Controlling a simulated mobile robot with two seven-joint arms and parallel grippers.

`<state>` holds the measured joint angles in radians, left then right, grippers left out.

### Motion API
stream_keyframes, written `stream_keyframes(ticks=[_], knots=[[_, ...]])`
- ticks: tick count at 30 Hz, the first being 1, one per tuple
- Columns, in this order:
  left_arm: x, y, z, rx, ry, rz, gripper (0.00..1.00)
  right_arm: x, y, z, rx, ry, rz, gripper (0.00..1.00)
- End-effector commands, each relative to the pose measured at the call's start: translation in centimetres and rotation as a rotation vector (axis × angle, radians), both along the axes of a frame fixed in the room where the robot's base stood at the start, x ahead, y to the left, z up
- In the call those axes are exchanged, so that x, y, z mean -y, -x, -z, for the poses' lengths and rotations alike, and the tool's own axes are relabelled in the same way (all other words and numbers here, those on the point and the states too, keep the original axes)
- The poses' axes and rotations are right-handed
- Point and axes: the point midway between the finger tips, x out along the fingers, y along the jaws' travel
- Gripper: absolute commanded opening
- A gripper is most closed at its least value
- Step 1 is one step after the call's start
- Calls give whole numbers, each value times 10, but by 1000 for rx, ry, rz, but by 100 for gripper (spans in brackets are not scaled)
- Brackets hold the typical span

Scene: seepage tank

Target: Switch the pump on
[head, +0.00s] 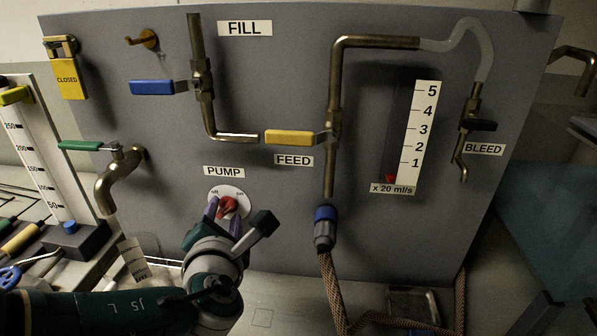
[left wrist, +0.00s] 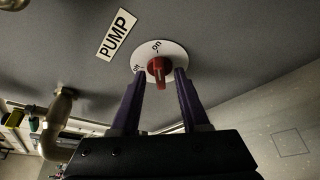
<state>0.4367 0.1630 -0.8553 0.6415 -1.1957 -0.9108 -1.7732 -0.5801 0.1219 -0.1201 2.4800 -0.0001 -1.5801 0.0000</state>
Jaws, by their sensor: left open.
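The pump switch is a red knob (head: 228,206) on a white round plate (head: 238,193) marked with two positions, under the PUMP label (head: 223,171) on the grey panel. In the left wrist view the red knob (left wrist: 159,69) sits between the tips of my left gripper (left wrist: 159,80), with a gap on each side. My left gripper (head: 222,212) is open, its purple fingers pointing at the panel. My right gripper is not in view.
The yellow FEED handle (head: 290,137) and blue FILL handle (head: 155,87) are above the knob. A brass spout (head: 118,180) juts out to its left. A braided hose (head: 331,285) hangs to its right. A measuring cylinder (head: 45,150) stands at far left.

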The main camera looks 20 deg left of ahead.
Motion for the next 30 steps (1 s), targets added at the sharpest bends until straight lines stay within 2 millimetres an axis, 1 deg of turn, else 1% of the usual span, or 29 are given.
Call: stream_keyframes(ticks=[2,5,11,15,18,22,30], knots=[[1,2,-1,-1,1,1,45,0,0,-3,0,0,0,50],[7,11,-6,-2,2,2,45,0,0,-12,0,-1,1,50],[26,45,-19,-3,3,2,45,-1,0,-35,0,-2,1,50],[38,66,-24,-2,4,1,45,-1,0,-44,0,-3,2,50],[44,76,-26,-2,2,2,45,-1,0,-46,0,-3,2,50],[48,82,-27,-1,1,1,45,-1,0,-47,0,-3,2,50],[48,83,-26,0,0,0,45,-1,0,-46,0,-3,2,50]])
